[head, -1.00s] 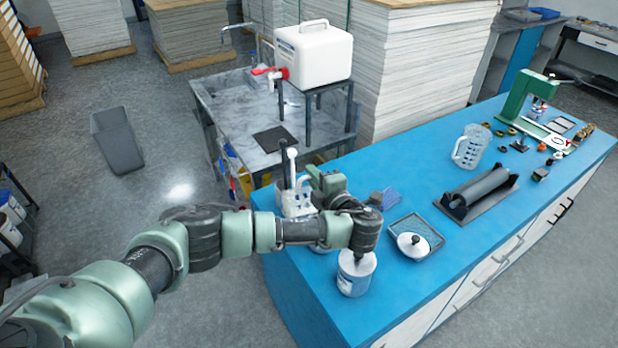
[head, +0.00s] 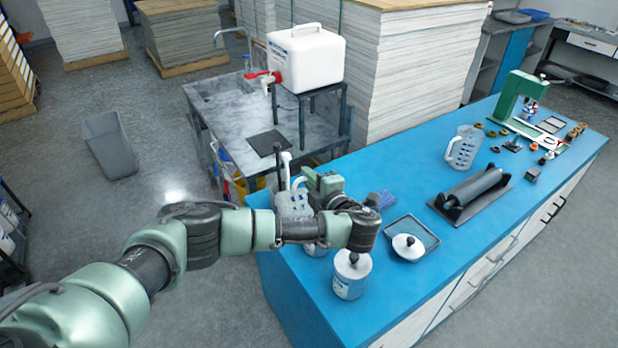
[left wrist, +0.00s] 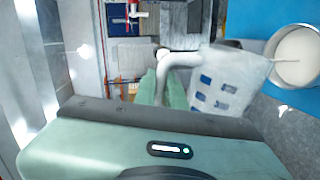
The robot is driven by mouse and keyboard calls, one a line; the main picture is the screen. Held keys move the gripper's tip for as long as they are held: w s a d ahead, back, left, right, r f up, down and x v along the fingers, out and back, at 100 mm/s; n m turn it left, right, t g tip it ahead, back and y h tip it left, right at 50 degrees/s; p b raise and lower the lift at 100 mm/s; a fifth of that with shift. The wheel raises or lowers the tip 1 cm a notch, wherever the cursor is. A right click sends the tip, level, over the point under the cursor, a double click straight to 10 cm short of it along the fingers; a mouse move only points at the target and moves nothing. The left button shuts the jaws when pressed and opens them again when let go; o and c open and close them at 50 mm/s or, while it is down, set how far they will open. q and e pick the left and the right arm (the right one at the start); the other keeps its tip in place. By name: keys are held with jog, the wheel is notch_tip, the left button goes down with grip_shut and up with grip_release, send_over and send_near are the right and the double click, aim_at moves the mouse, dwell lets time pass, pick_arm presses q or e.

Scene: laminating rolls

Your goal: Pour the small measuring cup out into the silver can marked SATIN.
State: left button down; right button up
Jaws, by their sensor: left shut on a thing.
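My left gripper (head: 312,188) is shut on the small measuring cup (head: 293,206) by its handle, near the left end of the blue counter. In the left wrist view the cup (left wrist: 222,88) is clear with blue marks, and its white handle lies at the fingers. An open silver can (left wrist: 297,58) with pale contents stands beside the cup there. In the head view a can (head: 317,250) is mostly hidden behind my forearm. A nearer can (head: 350,284) has a dark knob on top. I cannot read SATIN on either. My right gripper is out of view.
A tray (head: 428,236) with a white knobbed lid (head: 407,248) lies right of the cans. Beyond it are a roller on a stand (head: 472,190), a larger jug (head: 463,148) and a green press (head: 512,100). A sink table with a white water container (head: 305,58) stands behind.

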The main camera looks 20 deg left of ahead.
aim_at(281, 196)
pick_arm(q)
jog(key=shift+w+d+r+m, duration=0.2)
jog(key=shift+w+d+m, duration=0.5)
jog(key=shift+w+d, duration=0.1)
jog(key=shift+s+a, duration=0.1)
dwell(3.1)
jog(key=shift+s+a+r+n, duration=0.2)
jog(key=shift+s+a+n, duration=0.4)
jog(key=shift+s+a, duration=0.05)
jog(key=shift+s+a+r+n, duration=0.15)
jog(key=shift+s+a+n, duration=0.45)
jog(key=shift+a, duration=0.05)
jog(key=shift+s+a+f+n+t+h, duration=0.2)
jog(key=shift+s+a+f+n, duration=0.2)
jog(key=shift+s+a+n, duration=0.25)
jog(key=shift+s+a+f+n+t+h, duration=0.2)
jog(key=shift+s+a+f+n, duration=0.2)
jog(key=shift+s+a+n, duration=0.2)
dwell(0.6)
jog(key=shift+s+a+f+n+t+h, duration=0.15)
jog(key=shift+s+a+f+n, duration=0.35)
jog(key=shift+f+n, duration=0.15)
jog(key=shift+s+a+f+n+t+h, duration=0.15)
jog(key=shift+s+a+f+n, duration=0.3)
jog(key=shift+f+n, duration=0.15)
